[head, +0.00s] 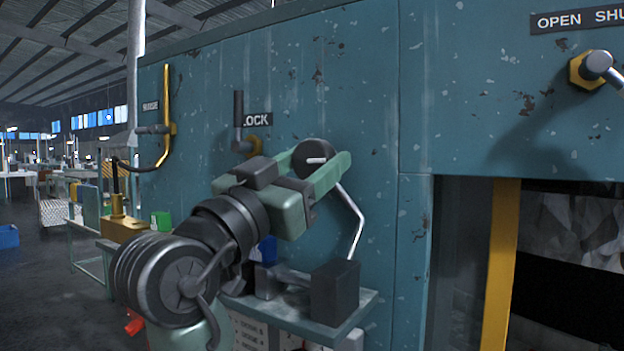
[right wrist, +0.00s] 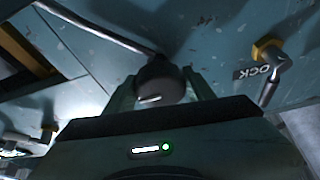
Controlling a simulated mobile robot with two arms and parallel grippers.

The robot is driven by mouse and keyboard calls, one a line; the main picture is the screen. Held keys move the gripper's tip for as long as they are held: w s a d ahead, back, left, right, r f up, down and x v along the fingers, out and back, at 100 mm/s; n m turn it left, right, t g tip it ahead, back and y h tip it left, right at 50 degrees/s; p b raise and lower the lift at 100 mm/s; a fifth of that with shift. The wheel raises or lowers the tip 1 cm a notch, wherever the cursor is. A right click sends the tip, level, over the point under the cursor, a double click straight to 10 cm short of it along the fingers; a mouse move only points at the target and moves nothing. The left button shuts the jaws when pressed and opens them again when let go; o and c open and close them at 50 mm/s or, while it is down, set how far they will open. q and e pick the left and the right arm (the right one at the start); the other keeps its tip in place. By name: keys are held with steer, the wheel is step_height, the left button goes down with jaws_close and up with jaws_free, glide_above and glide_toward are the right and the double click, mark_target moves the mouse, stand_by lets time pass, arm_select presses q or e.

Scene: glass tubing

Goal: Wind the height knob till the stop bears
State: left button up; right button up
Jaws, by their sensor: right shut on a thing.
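A round dark knob (head: 313,157) with a pale pointer mark sits on the teal machine panel, below and right of the LOCK label. My right gripper (head: 325,165) reaches the panel and is shut on the knob, one green finger on each side. In the right wrist view the knob (right wrist: 160,80) sits between the fingertips. Which knob sets the height is not labelled in view, and I cannot make out a stop. My left gripper does not show.
A LOCK lever (head: 240,122) stands just left of the knob. A bent metal rod (head: 352,218) runs down beside it. A shelf (head: 345,318) with a dark block (head: 335,290) juts out below. A yellow post (head: 499,265) edges an opening at right.

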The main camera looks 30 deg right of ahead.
steer(key=m+g+b, duration=0.2)
steer(key=m+b, duration=0.2)
steer(key=shift+f+m, duration=0.15)
steer(key=shift+m, duration=0.15)
steer(key=shift+m+g+b, duration=0.45)
steer(key=shift+m+g, duration=0.05)
steer(key=shift+m, duration=0.4)
steer(key=shift+w+r+m+g+b, duration=0.1)
steer(key=shift+r+m+g+b, duration=0.15)
steer(key=shift+m, duration=0.4)
steer(key=shift+m+g+b, duration=0.1)
steer(key=shift+m+g, duration=0.25)
steer(key=shift+m, duration=0.3)
